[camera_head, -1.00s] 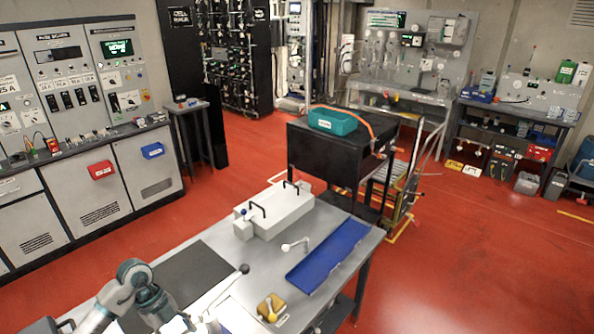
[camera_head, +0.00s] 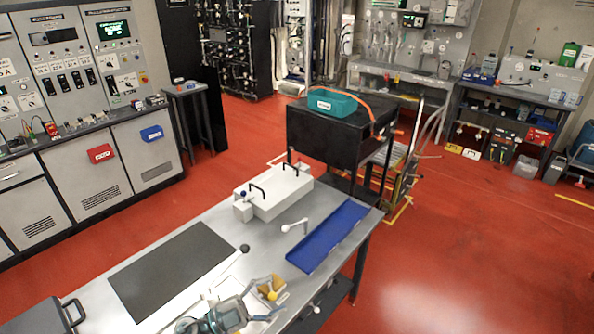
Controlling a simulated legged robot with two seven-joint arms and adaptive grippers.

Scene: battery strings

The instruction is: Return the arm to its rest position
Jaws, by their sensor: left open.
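My left gripper (camera_head: 266,300) shows at the bottom centre of the head view, low over the near part of the steel bench (camera_head: 215,222). Its fingers are apart, and nothing shows held between them. They lie in the picture next to a small yellow object (camera_head: 271,287) on the bench; I cannot tell whether they touch it. The gripper's blue-grey wrist runs off the bottom edge, so most of the arm is hidden. My right gripper is not in view.
The bench carries a dark mat (camera_head: 172,268), a white box with black handles (camera_head: 275,191) and a blue tray (camera_head: 327,237). A grey case (camera_head: 40,318) stands at the lower left. A black cart (camera_head: 335,130) with a teal bin (camera_head: 332,102) stands behind. Red floor (camera_head: 480,240) is clear at right.

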